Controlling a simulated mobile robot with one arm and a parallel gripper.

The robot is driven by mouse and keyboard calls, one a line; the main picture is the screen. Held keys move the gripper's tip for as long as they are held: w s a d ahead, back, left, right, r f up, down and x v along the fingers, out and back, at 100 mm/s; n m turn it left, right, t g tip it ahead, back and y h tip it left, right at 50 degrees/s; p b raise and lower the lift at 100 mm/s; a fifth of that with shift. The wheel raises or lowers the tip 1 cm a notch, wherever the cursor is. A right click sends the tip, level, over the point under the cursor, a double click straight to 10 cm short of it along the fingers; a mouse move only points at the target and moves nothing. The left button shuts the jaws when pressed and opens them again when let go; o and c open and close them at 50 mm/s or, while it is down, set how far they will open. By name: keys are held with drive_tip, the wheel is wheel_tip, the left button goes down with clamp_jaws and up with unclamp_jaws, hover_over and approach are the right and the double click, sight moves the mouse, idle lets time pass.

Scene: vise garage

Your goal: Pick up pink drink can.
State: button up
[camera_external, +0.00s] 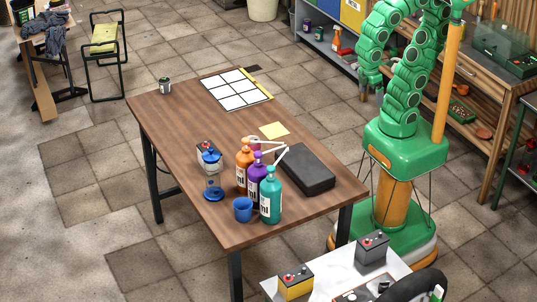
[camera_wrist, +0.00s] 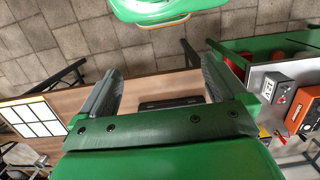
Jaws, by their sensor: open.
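I cannot make out a pink drink can for certain in either view. A small can-like container (camera_external: 165,86) with a pale and green side stands at the far left corner of the wooden table (camera_external: 170,110); it does not look pink. A pinkish patch behind the purple bottle is too small and covered to tell. My gripper (camera_external: 371,92) hangs beyond the right side of the table, near the shelf. In the wrist view my gripper (camera_wrist: 158,85) is open, its two fingers apart with nothing between them.
Orange, purple (camera_external: 257,187) and teal (camera_external: 271,197) pump bottles crowd the table beside a blue mug (camera_external: 242,209), a blue-topped grinder-like object (camera_external: 212,178) and a black case (camera_external: 305,171). A white grid board (camera_external: 236,89) lies at the back. Batteries (camera_external: 296,281) stand on a nearby surface.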

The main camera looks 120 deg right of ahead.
drive_tip(key=shift+r, duration=0.1)
wheel_tip(320, 180, up, 5)
drive_tip(key=w+a+m+t+y, duration=0.2)
drive_tip(key=w+m+y, duration=0.3)
drive_tip(key=w, duration=0.6)
drive_tip(key=w+a+m+t+y, duration=0.2)
drive_tip(key=w+m+y, duration=0.1)
drive_tip(key=w+m, duration=0.55)
drive_tip(key=w+d+m+t+h, duration=0.1)
drive_tip(key=w+d+m+t, duration=0.4)
drive_tip(key=w+d+m, duration=0.55)
drive_tip(key=w+d+m+t, duration=0.4)
drive_tip(key=w+d+m, duration=0.25)
drive_tip(key=d, duration=0.75)
drive_tip(key=shift+n, duration=0.25)
drive_tip(key=f, duration=2.7)
drive_tip(key=shift+w+f, duration=0.1)
drive_tip(key=shift+w, duration=0.3)
drive_tip(key=shift+w+a+f, duration=0.1)
drive_tip(key=shift+f, duration=0.15)
drive_tip(key=shift+x, duration=3.75)
